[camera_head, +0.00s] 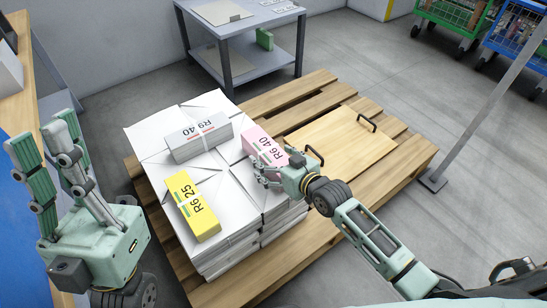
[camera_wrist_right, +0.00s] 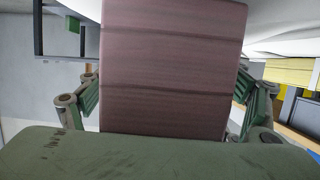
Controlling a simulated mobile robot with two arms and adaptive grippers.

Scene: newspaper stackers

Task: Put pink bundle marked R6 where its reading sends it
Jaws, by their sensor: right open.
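The pink bundle (camera_head: 263,144) marked R6 40 lies on the right part of a stack of white bundles (camera_head: 160,148). My right gripper (camera_head: 268,172) is at its near end. In the right wrist view the pink bundle (camera_wrist_right: 172,70) fills the middle, with one open finger on each side; whether they touch it I cannot tell. A yellow bundle (camera_head: 192,206) marked R6 25 and a light grey bundle (camera_head: 198,136) marked R9 40 lie on the same stack. My left gripper (camera_head: 42,140) is open and empty, raised left of the stack.
The stack stands on a wooden pallet (camera_head: 275,102). A wooden board (camera_head: 337,140) with two dark handles lies on the pallet's right part. A grey table (camera_head: 262,60) with papers stands behind. Green and blue carts (camera_head: 517,35) stand far right. A slanted grey pole (camera_head: 475,110) stands right.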

